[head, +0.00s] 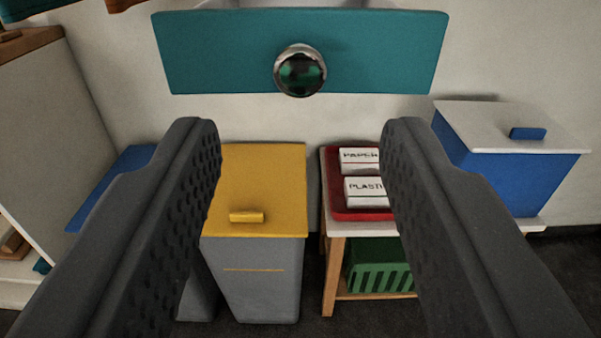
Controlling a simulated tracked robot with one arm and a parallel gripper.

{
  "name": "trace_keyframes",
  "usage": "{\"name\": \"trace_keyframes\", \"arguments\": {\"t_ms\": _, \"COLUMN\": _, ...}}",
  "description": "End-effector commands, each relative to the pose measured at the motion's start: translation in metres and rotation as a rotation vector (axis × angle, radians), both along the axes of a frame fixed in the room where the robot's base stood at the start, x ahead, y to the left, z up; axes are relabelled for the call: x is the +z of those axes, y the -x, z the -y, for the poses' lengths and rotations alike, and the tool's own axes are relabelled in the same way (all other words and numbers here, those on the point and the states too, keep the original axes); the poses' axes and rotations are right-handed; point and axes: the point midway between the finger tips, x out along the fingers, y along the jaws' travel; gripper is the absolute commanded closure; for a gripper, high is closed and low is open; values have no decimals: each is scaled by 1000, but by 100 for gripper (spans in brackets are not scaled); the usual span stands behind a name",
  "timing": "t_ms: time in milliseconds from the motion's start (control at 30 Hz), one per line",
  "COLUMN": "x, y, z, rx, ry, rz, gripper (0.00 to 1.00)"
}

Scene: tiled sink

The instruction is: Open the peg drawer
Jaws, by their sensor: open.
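A teal drawer front (220,55) with a round shiny metal knob (300,71) fills the top middle of the head view. I cannot tell from its face whether this is the peg drawer, and no pegs show. The drawer's inside is hidden. My gripper (301,150) is open, its two dark ridged fingers spread wide to the left and right. The knob appears above and between the fingertips, and nothing is between the fingers that touches them.
Below stand a grey bin with a yellow lid (262,185) and a wooden table with a red tray (328,175) holding boxes labelled PAPER and PLASTI. A green crate (375,270) sits under it. A blue box with a white lid (515,150) is right; shelving (55,130) is left.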

Motion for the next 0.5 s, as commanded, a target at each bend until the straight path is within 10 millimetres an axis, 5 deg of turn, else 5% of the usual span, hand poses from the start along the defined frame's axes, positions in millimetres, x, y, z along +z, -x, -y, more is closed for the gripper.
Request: {"name": "trace_keyframes", "arguments": {"t_ms": 500, "x": -3, "y": 42, "z": 0, "rx": 0, "ry": 0, "rz": 5, "gripper": 56}}
